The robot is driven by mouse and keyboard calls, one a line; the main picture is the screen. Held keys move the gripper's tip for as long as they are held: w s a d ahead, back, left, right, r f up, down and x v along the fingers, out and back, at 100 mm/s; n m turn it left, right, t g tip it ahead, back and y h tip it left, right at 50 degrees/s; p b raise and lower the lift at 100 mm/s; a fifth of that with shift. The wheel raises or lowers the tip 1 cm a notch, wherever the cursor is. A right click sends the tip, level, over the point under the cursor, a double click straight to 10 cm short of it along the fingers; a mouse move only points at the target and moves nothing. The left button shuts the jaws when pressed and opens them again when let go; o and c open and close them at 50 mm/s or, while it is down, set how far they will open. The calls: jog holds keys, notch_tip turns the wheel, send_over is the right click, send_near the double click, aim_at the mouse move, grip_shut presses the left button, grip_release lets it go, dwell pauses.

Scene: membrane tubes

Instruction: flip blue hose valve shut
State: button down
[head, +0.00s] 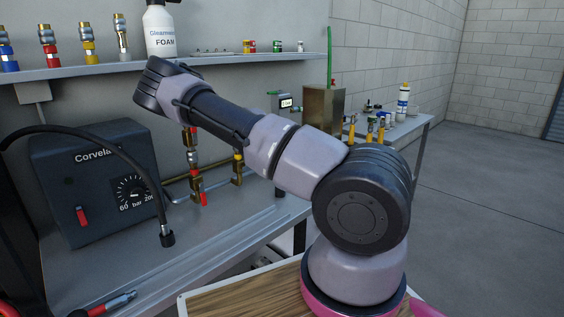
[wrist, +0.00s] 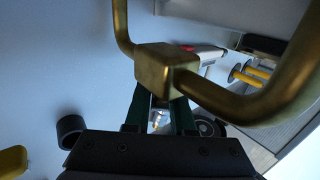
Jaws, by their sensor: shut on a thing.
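In the wrist view my gripper (wrist: 158,105) has two dark green fingers closed at a brass block (wrist: 165,70). Thick bent brass pipes (wrist: 270,105) run from the block to both sides. The block covers the fingertips, so the exact contact is hidden. I cannot make out a blue valve handle in either view. In the head view my arm hides my gripper. Brass valves with a red handle (head: 203,198) and a yellow handle (head: 238,157) stand on the bench pipework, below and behind my arm.
A dark Corvela box (head: 100,180) with a gauge and black hose (head: 150,170) stands on the bench left. The wall shelf (head: 90,68) holds couplings, including a blue one (head: 8,58), and a foam bottle (head: 160,30). The floor (head: 490,200) at right is clear.

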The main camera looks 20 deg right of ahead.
dwell(0.3)
jog(key=c, duration=0.8)
grip_release()
jog(key=shift+o, duration=0.2)
jog(key=v, duration=1)
jog(key=shift+a+r, duration=0.2)
jog(key=shift+r, duration=0.1)
jog(key=shift+s, duration=0.1)
